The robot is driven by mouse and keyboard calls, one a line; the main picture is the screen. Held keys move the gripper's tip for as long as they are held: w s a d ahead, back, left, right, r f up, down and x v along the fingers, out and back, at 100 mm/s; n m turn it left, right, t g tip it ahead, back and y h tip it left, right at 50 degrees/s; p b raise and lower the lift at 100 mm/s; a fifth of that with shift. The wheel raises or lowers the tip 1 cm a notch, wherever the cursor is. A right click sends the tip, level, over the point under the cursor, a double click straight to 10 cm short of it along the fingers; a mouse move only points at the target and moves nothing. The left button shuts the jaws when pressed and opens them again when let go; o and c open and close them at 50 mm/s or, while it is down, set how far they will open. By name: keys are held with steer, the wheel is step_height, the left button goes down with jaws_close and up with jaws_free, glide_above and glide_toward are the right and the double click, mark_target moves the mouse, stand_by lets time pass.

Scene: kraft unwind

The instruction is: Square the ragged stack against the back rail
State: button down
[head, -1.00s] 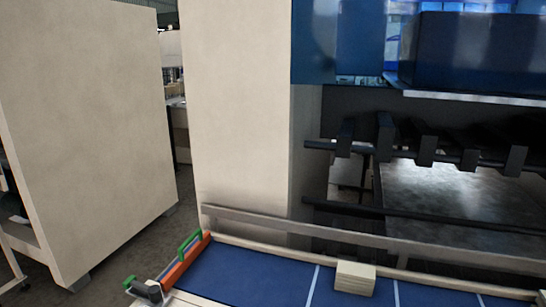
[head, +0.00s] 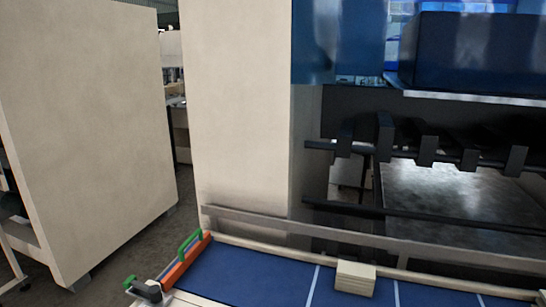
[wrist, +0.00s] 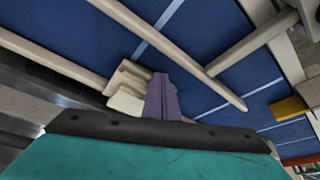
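The stack (head: 355,278) is a small cream block on the blue table, close to the back rail (head: 272,246), in the head view. In the wrist view the stack (wrist: 128,88) shows uneven layers, with edges that do not line up. The teal and black body at the bottom of the wrist view appears to be part of my gripper, with a purple finger-like piece (wrist: 163,95) beside the stack and overlapping it in the picture. Whether they touch is unclear. I cannot tell the finger opening. My gripper is not visible in the head view.
The blue table (head: 250,272) has white lines. An orange bar (head: 186,262) with green handles (head: 190,242) closes its left end. Dark machinery with a grey rail (head: 330,228) stands behind. In the wrist view, pale bars (wrist: 250,45) cross the blue surface.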

steer(key=shift+w+d, duration=0.15)
steer(key=shift+w, duration=0.4)
steer(key=shift+w+d, duration=0.15)
steer(key=shift+w, duration=0.35)
stand_by(2.3)
steer(key=shift+s+a, duration=0.15)
steer(key=shift+s, duration=0.35)
steer(key=shift+s+a, duration=0.15)
steer(key=shift+s, duration=0.35)
stand_by(0.3)
steer(key=shift+r, duration=0.1)
step_height(320, 180, up, 9)
steer(key=p, duration=0.4)
steer(key=shift+p, duration=0.3)
stand_by(1.1)
steer(key=shift+s, duration=0.1)
